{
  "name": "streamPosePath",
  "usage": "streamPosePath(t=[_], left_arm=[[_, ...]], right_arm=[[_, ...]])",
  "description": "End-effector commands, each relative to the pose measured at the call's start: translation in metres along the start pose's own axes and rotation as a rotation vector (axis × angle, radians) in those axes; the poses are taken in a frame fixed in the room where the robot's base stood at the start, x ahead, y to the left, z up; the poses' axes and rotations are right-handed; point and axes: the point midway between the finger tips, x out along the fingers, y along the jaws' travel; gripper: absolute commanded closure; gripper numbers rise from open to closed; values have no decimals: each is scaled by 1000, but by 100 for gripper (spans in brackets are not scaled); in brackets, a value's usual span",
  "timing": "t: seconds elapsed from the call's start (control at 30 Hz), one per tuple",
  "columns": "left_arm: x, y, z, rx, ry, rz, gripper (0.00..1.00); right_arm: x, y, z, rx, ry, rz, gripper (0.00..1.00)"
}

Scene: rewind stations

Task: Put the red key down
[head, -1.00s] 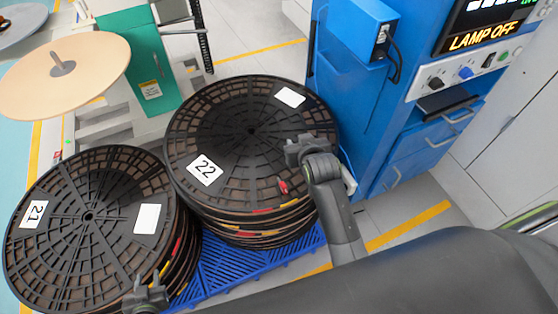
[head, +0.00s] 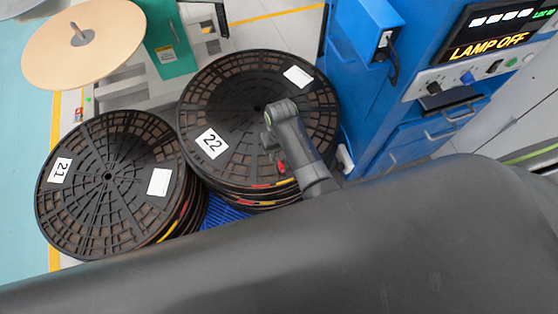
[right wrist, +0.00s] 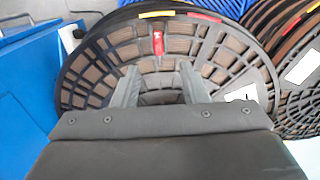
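The red key (head: 281,168) lies on the top face of the black reel marked 22 (head: 222,97), near its front edge. In the right wrist view the red key (right wrist: 158,43) lies on the reel's slatted face (right wrist: 95,70), beyond my fingertips and apart from them. My right gripper (head: 268,140) is over that reel, partly hidden by its own arm. In the right wrist view my right gripper (right wrist: 159,80) has its two fingers spread with nothing between them. My left gripper is not in view.
Another stack of reels, marked 21 (head: 108,205), stands at left. A blue cabinet (head: 358,110) with a "LAMP OFF" display (head: 488,46) stands close at right. A tan disc (head: 76,45) is at upper left. A blue pallet (head: 222,212) shows under the reels.

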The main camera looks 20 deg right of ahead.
Motion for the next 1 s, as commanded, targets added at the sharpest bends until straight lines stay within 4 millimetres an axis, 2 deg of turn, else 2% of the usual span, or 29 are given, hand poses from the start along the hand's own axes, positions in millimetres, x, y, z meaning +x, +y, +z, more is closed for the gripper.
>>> streamPosePath(t=[0.1, 0.3, 0.67, 1.0], left_arm=[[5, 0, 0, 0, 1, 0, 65], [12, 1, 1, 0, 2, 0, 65], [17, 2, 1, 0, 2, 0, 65], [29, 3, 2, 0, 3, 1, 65]], right_arm=[[24, 0, 0, -1, -2, 1, 60], [57, 0, 0, 0, -1, 0, 60], [79, 1, -1, 0, 2, 0, 60], [120, 4, -1, 0, 1, 0, 60]])
